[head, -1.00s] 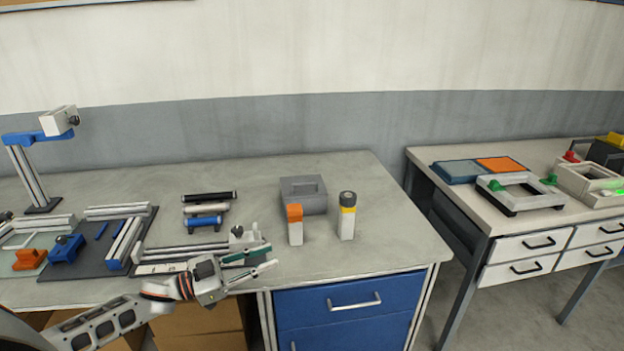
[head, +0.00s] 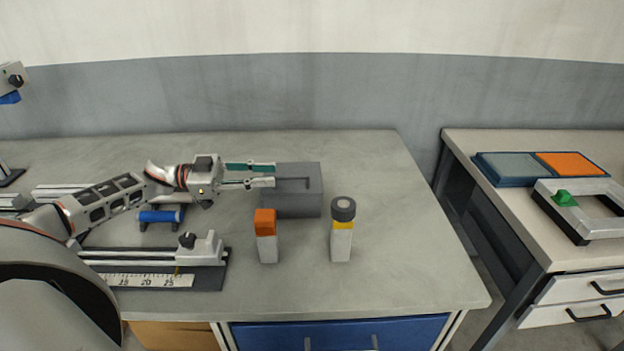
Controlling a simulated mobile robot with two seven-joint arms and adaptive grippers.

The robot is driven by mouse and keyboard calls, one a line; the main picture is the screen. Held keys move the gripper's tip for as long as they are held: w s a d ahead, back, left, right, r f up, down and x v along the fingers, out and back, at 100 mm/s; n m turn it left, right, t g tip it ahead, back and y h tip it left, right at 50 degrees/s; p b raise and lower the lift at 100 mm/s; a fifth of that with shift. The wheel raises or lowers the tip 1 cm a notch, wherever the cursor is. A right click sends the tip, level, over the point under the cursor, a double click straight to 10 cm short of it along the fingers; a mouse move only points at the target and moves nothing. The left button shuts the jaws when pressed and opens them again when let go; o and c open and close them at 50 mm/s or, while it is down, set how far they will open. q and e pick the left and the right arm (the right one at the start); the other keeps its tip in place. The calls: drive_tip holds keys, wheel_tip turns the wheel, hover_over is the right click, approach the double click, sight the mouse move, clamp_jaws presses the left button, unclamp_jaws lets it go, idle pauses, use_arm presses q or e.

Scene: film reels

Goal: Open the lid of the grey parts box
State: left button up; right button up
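The grey parts box (head: 300,201) stands on the bench near the middle of the head view, with its lid shut and a raised handle on top. My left gripper (head: 275,175) comes in from the left, its fingers pointing right at the upper left of the box. The two fingers are apart with nothing seen between them. The fingertips overlap the box's left edge in the picture; whether they touch it I cannot tell. My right gripper is not in view.
An orange-capped white bottle (head: 267,238) and a bottle with a dark cap and yellow band (head: 342,232) stand in front of the box. A slide with a ruler (head: 150,281) lies at the front left. The bench right of the box is clear.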

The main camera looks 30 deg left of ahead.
sight(305, 177)
use_arm(q)
drive_tip(key=shift+w+d+f, duration=0.15)
drive_tip(key=shift+w+f, duration=0.05)
drive_tip(key=shift+f, duration=0.45)
drive_tip(key=x, duration=0.6)
drive_tip(key=shift+w+d+r, duration=0.1)
drive_tip(key=shift+d+r, duration=0.05)
drive_tip(key=shift+r, duration=0.05)
drive_tip(key=shift+w+d+f+p, duration=0.1)
drive_tip(key=shift+w+d+p, duration=0.2)
drive_tip(key=shift+d, duration=0.2)
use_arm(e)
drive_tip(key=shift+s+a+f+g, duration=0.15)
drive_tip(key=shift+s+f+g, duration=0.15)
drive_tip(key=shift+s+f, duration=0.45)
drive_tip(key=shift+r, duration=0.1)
use_arm(q)
clamp_jaws()
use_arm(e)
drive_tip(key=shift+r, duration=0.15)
